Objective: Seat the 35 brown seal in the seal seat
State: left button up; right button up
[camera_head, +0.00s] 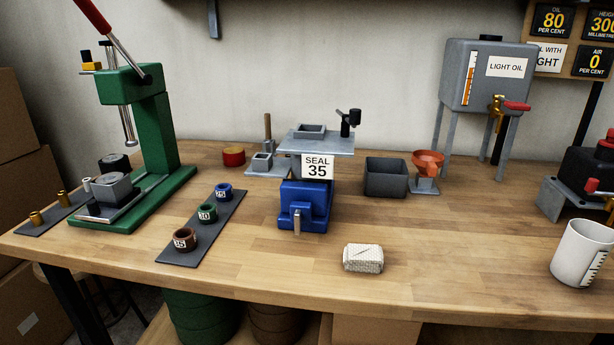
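The brown seal (185,239), a ring marked 35, sits at the near end of a dark grey strip (212,224) on the bench. A green seal (206,212) marked 30 and a blue seal (223,192) marked 25 sit behind it on the same strip. A blue vise-like stand (305,205) carries a grey plate (318,143) with a sign (317,167) reading SEAL 35. A square raised frame (310,131) and a black clamp (349,122) are on the plate. I cannot tell which part is the seal seat. Neither gripper is in view.
A green press (152,130) with a red lever stands at left. A folded cloth (363,258) lies near the front edge. A grey bin (386,178), orange funnel (428,162), light oil tank (486,75) and white jug (581,252) are at right. The front middle bench is mostly clear.

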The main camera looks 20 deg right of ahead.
aim_at(313, 148)
jog(key=z, duration=1.75)
jog(key=k, duration=0.95)
jog(key=u, duration=1.2)
jog(key=i, duration=0.5)
